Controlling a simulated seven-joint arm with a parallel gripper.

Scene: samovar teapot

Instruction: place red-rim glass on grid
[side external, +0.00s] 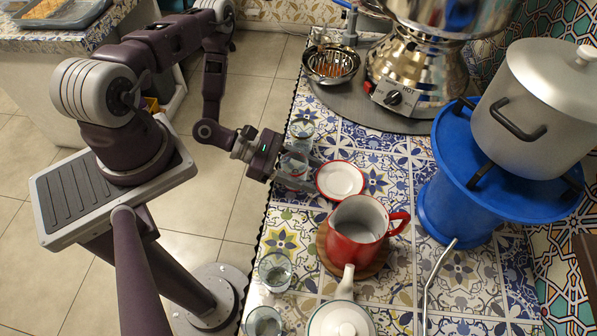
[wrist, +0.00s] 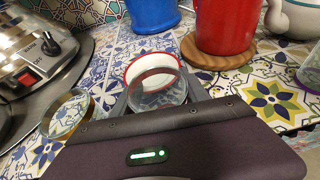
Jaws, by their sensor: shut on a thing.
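My gripper (side external: 300,178) is low over the tiled counter, its two fingers around a clear glass (side external: 293,163). In the wrist view, this glass (wrist: 160,92) is between my fingers (wrist: 158,100), with its round mouth showing. I cannot clearly tell its rim colour; the red edge behind it belongs to a white saucer (wrist: 150,64). I cannot tell if the glass touches the counter. The grid (side external: 331,64) is a slatted cover on a round metal bowl at the far end, beside the samovar (side external: 408,85). The grid is outside the wrist view.
Another glass (side external: 301,131) stands between my gripper and the grid; its rim looks gold in the wrist view (wrist: 66,117). The red-rimmed saucer (side external: 341,180) lies right of my fingers. A red pot (side external: 355,230), white teapot (side external: 340,321) and two glasses (side external: 275,271) stand nearer.

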